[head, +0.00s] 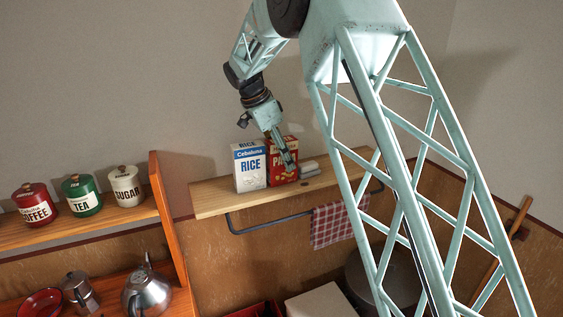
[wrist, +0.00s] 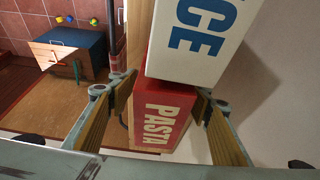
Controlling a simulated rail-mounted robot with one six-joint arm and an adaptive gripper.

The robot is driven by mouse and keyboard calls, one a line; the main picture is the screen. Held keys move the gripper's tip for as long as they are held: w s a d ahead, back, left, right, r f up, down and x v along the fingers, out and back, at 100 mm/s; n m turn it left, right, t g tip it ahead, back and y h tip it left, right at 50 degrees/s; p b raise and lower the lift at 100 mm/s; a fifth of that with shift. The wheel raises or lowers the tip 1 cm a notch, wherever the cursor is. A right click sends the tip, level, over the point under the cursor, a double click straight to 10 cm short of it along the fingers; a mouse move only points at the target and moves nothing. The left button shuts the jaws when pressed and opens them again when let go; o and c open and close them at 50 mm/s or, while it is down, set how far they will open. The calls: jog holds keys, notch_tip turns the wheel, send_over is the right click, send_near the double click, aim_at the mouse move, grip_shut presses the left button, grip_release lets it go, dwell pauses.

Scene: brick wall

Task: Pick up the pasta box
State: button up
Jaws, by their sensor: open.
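The red pasta box (head: 276,150) stands upright on a wooden wall shelf (head: 215,199), just right of a white and blue rice box (head: 249,168). In the wrist view, the pasta box (wrist: 160,125) lies between the two open fingers of my gripper (wrist: 163,95), one finger along each side. I cannot tell whether either finger touches it.
A rail under the shelf holds a checked towel (head: 338,219).

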jog(key=shift+d+f, duration=0.1)
jog(key=shift+f, duration=0.25)
jog(key=shift+p+x, duration=0.6)
jog(key=shift+x, duration=2)
jog(key=shift+c, duration=0.7)
jog(key=c, duration=1.1)
